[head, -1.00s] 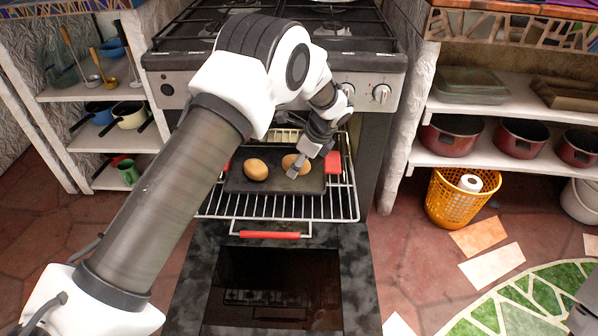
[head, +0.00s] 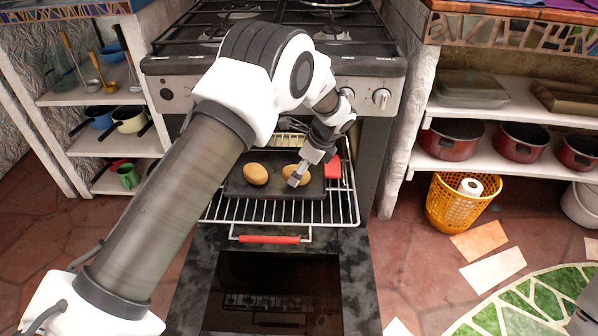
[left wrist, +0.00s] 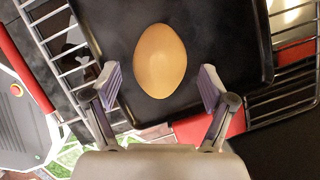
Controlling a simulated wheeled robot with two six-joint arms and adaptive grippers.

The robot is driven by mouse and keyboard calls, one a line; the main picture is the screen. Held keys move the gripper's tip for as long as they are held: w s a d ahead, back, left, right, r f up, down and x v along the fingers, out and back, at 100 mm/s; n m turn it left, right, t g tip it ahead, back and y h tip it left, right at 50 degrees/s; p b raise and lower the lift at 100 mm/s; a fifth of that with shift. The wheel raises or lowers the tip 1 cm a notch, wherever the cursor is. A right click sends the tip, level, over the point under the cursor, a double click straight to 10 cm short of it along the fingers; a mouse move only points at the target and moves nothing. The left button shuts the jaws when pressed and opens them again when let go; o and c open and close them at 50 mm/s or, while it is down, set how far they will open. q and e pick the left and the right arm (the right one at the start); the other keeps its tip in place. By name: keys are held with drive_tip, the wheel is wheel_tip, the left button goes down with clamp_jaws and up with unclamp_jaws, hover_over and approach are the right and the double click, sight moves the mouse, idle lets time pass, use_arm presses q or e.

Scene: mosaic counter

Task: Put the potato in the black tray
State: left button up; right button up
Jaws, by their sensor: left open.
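The black tray (head: 240,187) rests on the pulled-out oven rack. Two brown potatoes lie on it: a left potato (head: 256,174) and a right potato (head: 291,172), which my gripper partly hides. My left gripper (head: 296,181) is over the right part of the tray, at the right potato. In the left wrist view, one potato (left wrist: 160,61) lies on the black tray (left wrist: 215,30), ahead of and between the spread fingers of my open left gripper (left wrist: 160,86). Neither finger visibly touches it. My right gripper is not in view.
The wire rack (head: 345,205) has a red front handle (head: 270,239) and sits above the lowered oven door (head: 350,290). A red piece (head: 333,170) is beside the tray's right edge. Shelves flank the stove (head: 275,70); a yellow basket (head: 447,205) stands to the right.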

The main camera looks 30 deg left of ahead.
use_arm(q)
drive_tip(key=p+v, duration=0.3)
drive_tip(key=v, duration=0.7)
drive_tip(key=shift+r, duration=0.25)
idle(0.3)
